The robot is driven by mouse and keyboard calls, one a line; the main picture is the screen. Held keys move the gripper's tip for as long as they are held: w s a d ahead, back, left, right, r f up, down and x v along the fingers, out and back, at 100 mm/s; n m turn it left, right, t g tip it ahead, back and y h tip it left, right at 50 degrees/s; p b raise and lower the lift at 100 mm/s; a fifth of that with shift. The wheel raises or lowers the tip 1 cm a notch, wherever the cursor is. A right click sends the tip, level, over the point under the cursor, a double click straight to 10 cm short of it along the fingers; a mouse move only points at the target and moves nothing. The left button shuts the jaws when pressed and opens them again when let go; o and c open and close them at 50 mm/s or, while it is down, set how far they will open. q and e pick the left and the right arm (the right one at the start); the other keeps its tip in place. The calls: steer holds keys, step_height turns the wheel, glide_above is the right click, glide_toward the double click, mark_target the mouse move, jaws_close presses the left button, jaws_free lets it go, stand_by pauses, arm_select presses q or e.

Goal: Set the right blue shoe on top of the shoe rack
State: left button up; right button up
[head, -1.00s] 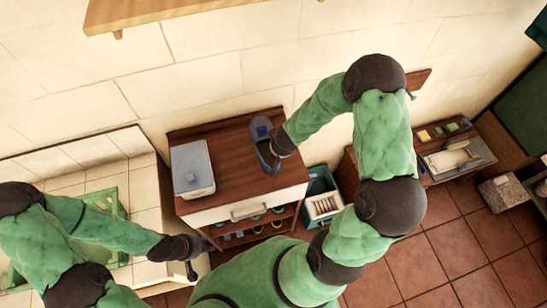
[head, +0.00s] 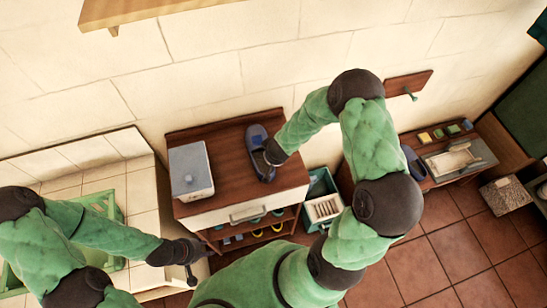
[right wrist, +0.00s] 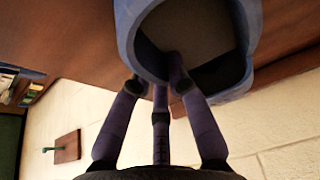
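A blue shoe (head: 256,138) is at the top of the wooden shoe rack (head: 224,144), right of its middle; whether its sole touches the wood is unclear. My right gripper (head: 271,158) is at the shoe's near end. In the right wrist view its fingers (right wrist: 158,82) close on the rim at the opening of the shoe (right wrist: 125,30), one tip reaching inside. A second blue shoe (head: 413,160) is on the low bench at the right, partly hidden by my right arm. My left gripper (head: 191,262) is empty at the rack's lower left; its finger opening is unclear.
A grey lidded box (head: 190,170) stands on the rack's left part. Several shoes fill the shelves below. A teal crate (head: 321,200) stands right of the rack. A tiled ledge with a green crate (head: 112,207) lies left. A wall board with a peg (head: 408,84) is at the right.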

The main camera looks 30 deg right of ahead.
steer(key=shift+o, duration=0.7)
steer(key=shift+s+r, duration=0.1)
steer(key=shift+r, duration=0.45)
steer(key=p+v, duration=0.4)
steer(key=v, duration=0.7)
steer(key=s+a+f, duration=0.1)
steer(key=a+f, duration=0.1)
steer(key=s+a+f+g+y, duration=0.1)
steer(key=a+f, duration=0.2)
steer(key=s+a+f+n+y, duration=0.1)
steer(key=a+f, duration=0.1)
steer(key=shift+s+a+f+g, duration=0.2)
steer(key=shift+s+g, duration=0.1)
steer(key=shift+s, duration=0.1)
steer(key=s+a+f+g+y, duration=0.2)
steer(key=s+a+f, duration=0.3)
steer(key=s+a, duration=0.4)
steer(key=shift+a+f+y, duration=0.2)
steer(key=shift+f+y, duration=0.1)
steer(key=shift+y, duration=0.4)
